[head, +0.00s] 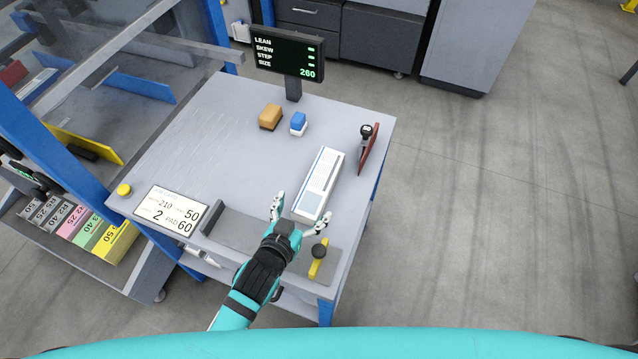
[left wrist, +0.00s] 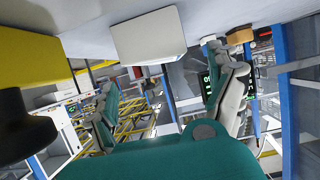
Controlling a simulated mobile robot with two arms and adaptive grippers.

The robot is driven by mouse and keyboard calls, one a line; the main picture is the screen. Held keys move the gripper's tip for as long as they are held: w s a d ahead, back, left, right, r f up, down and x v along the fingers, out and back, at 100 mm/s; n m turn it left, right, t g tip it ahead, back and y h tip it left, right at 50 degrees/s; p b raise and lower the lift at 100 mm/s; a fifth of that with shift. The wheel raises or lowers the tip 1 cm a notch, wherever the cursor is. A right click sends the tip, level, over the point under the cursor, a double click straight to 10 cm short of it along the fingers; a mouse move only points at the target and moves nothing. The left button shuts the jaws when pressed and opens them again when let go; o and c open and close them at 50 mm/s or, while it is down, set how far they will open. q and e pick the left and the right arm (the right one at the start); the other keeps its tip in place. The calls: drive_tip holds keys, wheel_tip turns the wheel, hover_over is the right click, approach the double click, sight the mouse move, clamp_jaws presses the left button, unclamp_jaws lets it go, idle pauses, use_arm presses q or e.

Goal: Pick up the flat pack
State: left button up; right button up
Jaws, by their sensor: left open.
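The flat pack (head: 319,186) is a long white box with a blue stripe and grey panel, lying flat on the grey table (head: 225,130). My left gripper (head: 300,214) is open at the pack's near end, one finger on the left side and the other near its right corner. In the left wrist view, which is upside down, the pack's white end face (left wrist: 148,37) appears ahead between the spread fingers of the left gripper (left wrist: 162,80). I cannot tell whether either finger touches it. My right gripper is not in view.
A yellow piece with a black knob (head: 318,257) sits right of the gripper. A red piece with a black-knobbed stamp (head: 368,145), brown block (head: 270,117), blue-white block (head: 298,123) and display (head: 290,55) stand farther back.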

sight(313, 195)
use_arm(q)
drive_tip(key=x, duration=0.5)
drive_tip(key=shift+w+d+f, duration=0.15)
drive_tip(key=shift+w, duration=0.2)
drive_tip(key=c, duration=1.6)
